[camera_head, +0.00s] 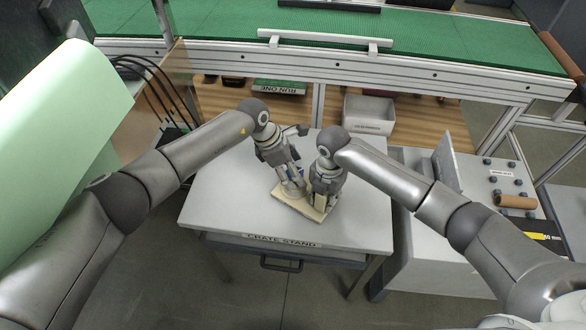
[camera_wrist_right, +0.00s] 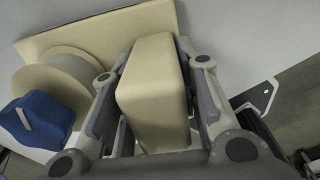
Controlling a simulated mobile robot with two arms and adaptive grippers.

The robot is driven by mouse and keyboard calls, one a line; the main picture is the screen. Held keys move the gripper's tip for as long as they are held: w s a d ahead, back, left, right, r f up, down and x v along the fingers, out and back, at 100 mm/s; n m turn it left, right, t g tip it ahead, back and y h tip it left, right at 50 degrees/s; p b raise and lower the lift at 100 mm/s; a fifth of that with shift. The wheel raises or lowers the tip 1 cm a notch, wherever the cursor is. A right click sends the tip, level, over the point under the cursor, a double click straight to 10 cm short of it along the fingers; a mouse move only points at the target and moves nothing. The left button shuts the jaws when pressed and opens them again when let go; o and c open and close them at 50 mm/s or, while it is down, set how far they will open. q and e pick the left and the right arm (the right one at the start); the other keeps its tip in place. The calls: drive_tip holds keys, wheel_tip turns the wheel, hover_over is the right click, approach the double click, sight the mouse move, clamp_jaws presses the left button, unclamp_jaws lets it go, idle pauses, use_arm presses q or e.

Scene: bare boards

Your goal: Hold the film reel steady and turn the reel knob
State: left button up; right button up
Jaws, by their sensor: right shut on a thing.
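The film reel's cream base board (camera_head: 300,206) lies on the grey crate stand. In the right wrist view, its round cream disc (camera_wrist_right: 88,70) is at left, with a blue knob (camera_wrist_right: 38,120) in front of it. A cream block (camera_wrist_right: 152,95) stands up on the board. My right gripper (camera_head: 322,198) is shut on this block, one finger on each side. My left gripper (camera_head: 291,186) is over the left part of the board, close to the knob. Whether its fingers touch the knob, and how far apart they are, is hard to see.
The crate stand (camera_head: 225,205) has bare top around the board. Behind it are a green conveyor (camera_head: 210,22) and a shelf with a white bin (camera_head: 369,115). At right a panel (camera_head: 500,178) holds dark knobs and a brown cylinder (camera_head: 515,202).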

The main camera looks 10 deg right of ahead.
use_arm(q)
drive_tip(key=shift+d+f, duration=0.1)
drive_tip(key=shift+f, duration=0.1)
drive_tip(key=c, duration=1)
drive_tip(key=n+t, duration=0.1)
drive_tip(key=n, duration=0.2)
drive_tip(key=shift+s+n+t, duration=0.1)
drive_tip(key=shift+n+t, duration=0.2)
drive_tip(key=shift+n+t+y, duration=0.5)
drive_tip(key=shift+n+t, duration=0.1)
drive_tip(key=shift+n, duration=1.4)
